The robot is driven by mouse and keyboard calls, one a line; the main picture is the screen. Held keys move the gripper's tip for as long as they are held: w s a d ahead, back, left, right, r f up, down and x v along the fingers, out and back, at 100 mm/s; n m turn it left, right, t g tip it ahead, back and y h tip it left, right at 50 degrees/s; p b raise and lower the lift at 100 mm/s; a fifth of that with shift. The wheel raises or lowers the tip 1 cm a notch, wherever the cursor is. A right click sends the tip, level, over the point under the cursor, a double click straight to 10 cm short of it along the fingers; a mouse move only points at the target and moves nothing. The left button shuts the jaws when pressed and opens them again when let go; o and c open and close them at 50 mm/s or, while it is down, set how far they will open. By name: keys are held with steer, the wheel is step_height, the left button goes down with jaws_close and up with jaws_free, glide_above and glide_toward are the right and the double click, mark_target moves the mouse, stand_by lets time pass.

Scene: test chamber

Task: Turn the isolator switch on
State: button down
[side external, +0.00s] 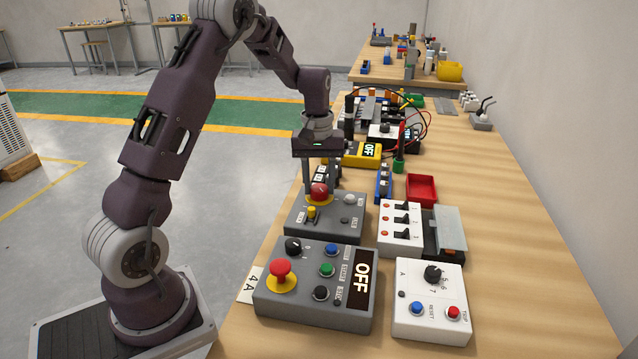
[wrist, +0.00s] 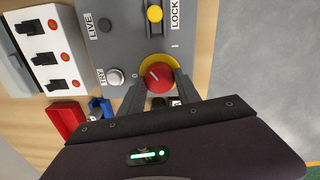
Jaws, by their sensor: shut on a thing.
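The isolator switch is a grey box (side external: 340,222) with a red rotary knob (side external: 319,193) on a yellow plate. Its yellow lock tab (side external: 311,212) and pale TRY button (side external: 350,199) also show. My gripper (side external: 319,187) points down over the box, its two fingers on either side of the red knob, shut on it. In the wrist view, the knob (wrist: 159,79) sits between the fingertips, with a short white line on its top pointing towards the upper left. LOCK, LIVE and TRY labels show on the box; the fingers hide part of the plate.
In front is a grey control box (side external: 310,305) with a red mushroom button and an OFF display. To the right are a white breaker block (side external: 399,240), a white timer box (side external: 430,320) and a red tray (side external: 421,190). Bare wood lies at the right.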

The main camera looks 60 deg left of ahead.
steer(key=m, duration=0.4)
steer(key=shift+m, duration=1.6)
steer(key=shift+w, duration=0.1)
steer(key=c, duration=0.9)
jaws_free()
steer(key=shift+o, duration=0.2)
